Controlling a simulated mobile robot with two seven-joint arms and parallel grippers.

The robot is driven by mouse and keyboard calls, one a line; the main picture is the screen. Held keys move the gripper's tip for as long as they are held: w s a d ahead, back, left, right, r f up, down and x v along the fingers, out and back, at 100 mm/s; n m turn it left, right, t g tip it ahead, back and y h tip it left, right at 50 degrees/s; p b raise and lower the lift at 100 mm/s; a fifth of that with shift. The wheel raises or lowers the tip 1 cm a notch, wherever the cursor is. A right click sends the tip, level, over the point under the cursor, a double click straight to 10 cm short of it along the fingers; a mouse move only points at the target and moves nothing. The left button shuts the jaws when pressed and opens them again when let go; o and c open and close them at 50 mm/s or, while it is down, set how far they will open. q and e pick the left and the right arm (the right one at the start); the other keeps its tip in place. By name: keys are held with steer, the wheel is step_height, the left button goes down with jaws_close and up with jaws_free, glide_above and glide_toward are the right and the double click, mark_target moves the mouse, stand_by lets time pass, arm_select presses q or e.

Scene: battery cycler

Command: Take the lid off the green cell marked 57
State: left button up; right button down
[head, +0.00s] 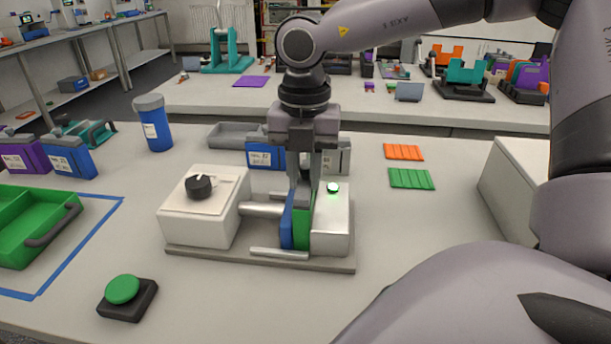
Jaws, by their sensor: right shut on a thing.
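The green cell (303,228) stands upright in a clamp fixture, between a blue plate (287,226) and a silver block (331,226) with a lit green lamp (333,188). Its number is not readable from here. My right gripper (303,192) points straight down over the cell and is shut on its upper part. The fingers hide the top, so I cannot tell whether they hold lid or body. My left gripper is out of view.
The fixture's white box (203,225) carries a black knob (199,187). A green button (122,289) is at front left, beside a green tray (38,203). Blue and purple cells (25,158) stand behind. Orange and green slabs (411,178) lie right. The front middle table is clear.

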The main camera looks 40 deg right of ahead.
mark_target(305, 182)
step_height(305, 182, up, 20)
steer(key=p, duration=0.1)
stand_by(0.6)
